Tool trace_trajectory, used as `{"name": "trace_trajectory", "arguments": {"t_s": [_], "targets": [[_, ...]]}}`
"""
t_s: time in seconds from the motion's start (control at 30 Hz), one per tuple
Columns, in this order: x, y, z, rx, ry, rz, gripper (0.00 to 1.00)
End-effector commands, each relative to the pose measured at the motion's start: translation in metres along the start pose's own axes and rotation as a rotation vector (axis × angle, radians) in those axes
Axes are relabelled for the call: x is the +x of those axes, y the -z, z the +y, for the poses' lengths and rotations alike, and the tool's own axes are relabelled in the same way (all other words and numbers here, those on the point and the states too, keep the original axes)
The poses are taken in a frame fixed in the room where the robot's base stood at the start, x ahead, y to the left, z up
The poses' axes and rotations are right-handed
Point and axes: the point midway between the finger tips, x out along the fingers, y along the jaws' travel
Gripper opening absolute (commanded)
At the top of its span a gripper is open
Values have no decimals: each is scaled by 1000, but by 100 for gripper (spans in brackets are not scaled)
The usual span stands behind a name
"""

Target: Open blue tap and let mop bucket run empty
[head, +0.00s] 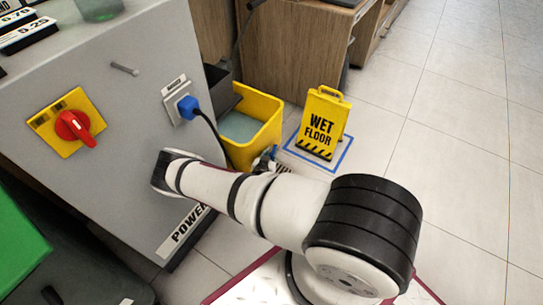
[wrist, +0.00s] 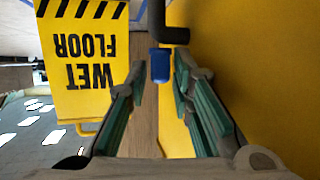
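The yellow mop bucket (head: 268,133) stands on the floor beside the grey cabinet, with grey-blue water in it. Its yellow wall (wrist: 265,70) fills the right of the wrist view. The blue tap (wrist: 160,65) hangs from a dark bent pipe (wrist: 168,32) beside that wall. My gripper (wrist: 160,78) is open, its green-padded fingers on either side of the tap with gaps visible. I cannot tell how deep the tap sits between them. In the head view, my gripper is small and partly hidden by my arm at the bucket's lower front corner.
A yellow wet floor sign (head: 322,124) stands right of the bucket on a blue-outlined floor patch. The grey cabinet (head: 130,110) with a red switch (head: 75,127) and blue plug (head: 188,107) is at left. Tiled floor at right is clear.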

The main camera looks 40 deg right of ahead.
Motion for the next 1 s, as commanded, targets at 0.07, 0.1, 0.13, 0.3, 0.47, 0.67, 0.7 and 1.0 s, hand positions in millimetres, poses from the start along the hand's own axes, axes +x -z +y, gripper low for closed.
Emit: {"name": "trace_trajectory", "arguments": {"t_s": [0.07,0.1,0.13,0.3,0.47,0.67,0.7,1.0], "targets": [[0,0,0,0,0,0,22],[0,0,0,0,0,0,13],[0,0,0,0,0,0,6],[0,0,0,0,0,0,0],[0,0,1,-3,7,0,0],[-1,1,4,-29,61,-1,0],[-1,1,5,-36,80,-1,0],[1,2,14,-126,296,-2,0]]}}
